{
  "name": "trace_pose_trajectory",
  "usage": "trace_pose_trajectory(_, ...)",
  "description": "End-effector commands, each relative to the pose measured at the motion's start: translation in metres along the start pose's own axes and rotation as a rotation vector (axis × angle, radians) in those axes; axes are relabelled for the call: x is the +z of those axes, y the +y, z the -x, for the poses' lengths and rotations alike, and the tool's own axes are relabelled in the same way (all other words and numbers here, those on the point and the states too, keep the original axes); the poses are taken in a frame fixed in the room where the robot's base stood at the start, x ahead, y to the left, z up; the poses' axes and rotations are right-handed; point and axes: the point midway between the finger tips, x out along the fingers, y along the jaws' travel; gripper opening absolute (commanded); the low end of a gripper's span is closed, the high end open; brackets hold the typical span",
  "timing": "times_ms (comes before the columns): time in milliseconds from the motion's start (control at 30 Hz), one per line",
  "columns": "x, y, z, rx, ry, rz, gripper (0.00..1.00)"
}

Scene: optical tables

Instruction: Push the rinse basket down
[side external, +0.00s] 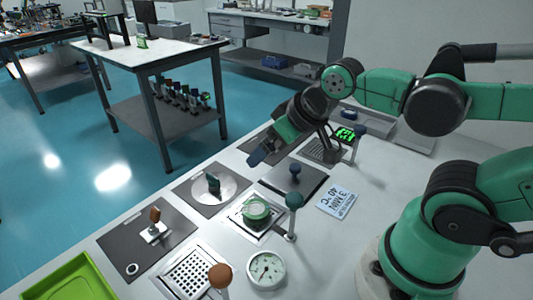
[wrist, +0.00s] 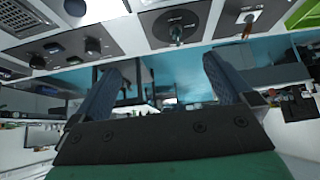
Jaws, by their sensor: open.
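My gripper (side external: 296,160) is above the back half of the white bench in the side view, tilted, its two blue-grey fingers spread. In the wrist view my gripper (wrist: 161,66) is open with nothing between the fingers. I cannot tell for certain which fixture is the rinse basket. My gripper looks apart from the bench fixtures.
A green round piece (side external: 257,211) sits on a metal plate. A green tray (side external: 78,282) lies at front left.

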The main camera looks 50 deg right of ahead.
Motion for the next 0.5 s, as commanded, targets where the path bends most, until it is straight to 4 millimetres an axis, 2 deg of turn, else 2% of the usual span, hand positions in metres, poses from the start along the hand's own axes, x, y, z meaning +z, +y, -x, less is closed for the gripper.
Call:
trace_pose_trajectory(33, 0.000, 0.000, 0.000, 0.000, -0.001, 0.001, 0.89)
trace_pose_trajectory(167, 0.004, -0.005, 0.007, -0.014, -0.069, 0.047, 0.52)
trace_pose_trajectory(333, 0.022, -0.018, 0.038, -0.069, -0.302, 0.207, 0.03)
trace_pose_trajectory(367, 0.025, -0.020, 0.044, -0.081, -0.342, 0.235, 0.00)
trace_pose_trajectory(500, 0.037, -0.024, 0.069, -0.122, -0.477, 0.331, 0.00)
